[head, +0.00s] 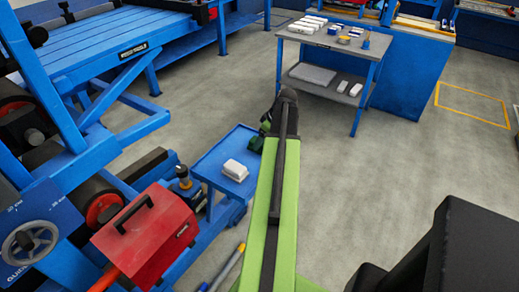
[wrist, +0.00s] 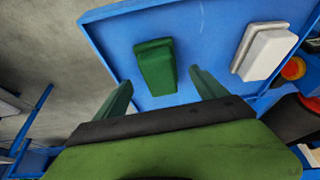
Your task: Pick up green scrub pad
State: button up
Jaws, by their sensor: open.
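The green scrub pad (wrist: 155,66) lies on a blue tray-like shelf (wrist: 112,42) in the wrist view, near the middle of that surface. My gripper (wrist: 160,88) is open, its two green fingers apart, with the pad in front of and between them. The pad is not held. In the head view, my gripper (head: 257,140) is at the right edge of the small blue shelf (head: 209,167), partly behind my arm. I cannot make out the pad separately there.
A white block (wrist: 263,52) lies on the shelf right of the pad; it also shows in the head view (head: 235,170). A red toolbox (head: 147,235) and blue machinery stand to the left. A grey work table (head: 335,42) stands at the back. Open floor lies to the right.

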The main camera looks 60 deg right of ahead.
jog(key=b+x, duration=0.2)
jog(key=x, duration=0.2)
jog(key=shift+f+b, duration=0.1)
jog(key=shift+b, duration=0.3)
jog(key=c, duration=1.5)
jog(key=shift+r+p, duration=0.65)
notch_tip(320, 180, up, 4)
jog(key=p, duration=0.4)
jog(key=s+r+p, duration=0.2)
jog(key=s, duration=0.2)
jog(key=s+d+r+p, duration=0.1)
jog(key=s+r+p, duration=0.1)
jog(key=s, duration=0.1)
jog(key=s+r+p, duration=0.2)
jog(key=s, duration=0.2)
jog(key=shift+s+d, duration=0.3)
